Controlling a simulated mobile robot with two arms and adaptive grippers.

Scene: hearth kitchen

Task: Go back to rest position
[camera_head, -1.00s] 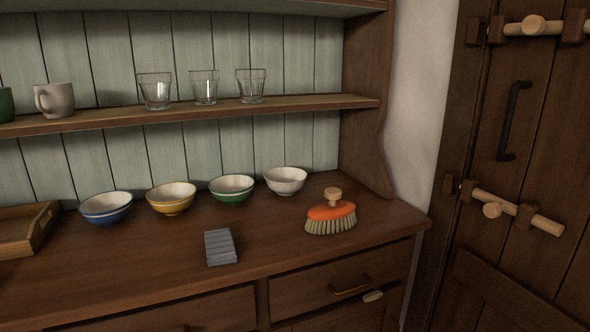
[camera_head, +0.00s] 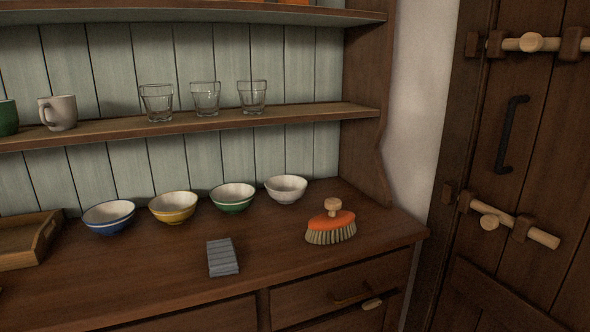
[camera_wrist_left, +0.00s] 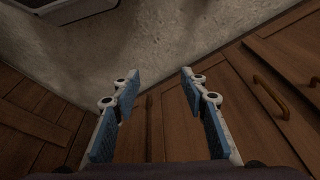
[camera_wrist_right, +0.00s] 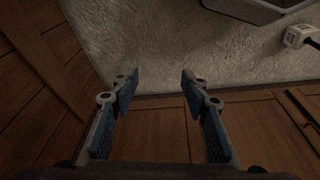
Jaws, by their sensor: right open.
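My left gripper (camera_wrist_left: 160,92) shows in the left wrist view, open, with nothing between its blue-padded fingers. Beyond it are the pale floor and wooden cabinet fronts. My right gripper (camera_wrist_right: 155,90) shows in the right wrist view, open and empty, over similar floor and wooden fronts. Neither arm shows in the head view.
The wooden counter (camera_head: 150,278) holds several bowls, a grey ridged block (camera_head: 222,257), an orange brush (camera_head: 331,222) and a wooden tray (camera_head: 46,236). Glasses and mugs stand on the shelf (camera_head: 290,118). A door (camera_head: 530,190) is at right. A grey bin (camera_wrist_right: 250,10) is on the floor.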

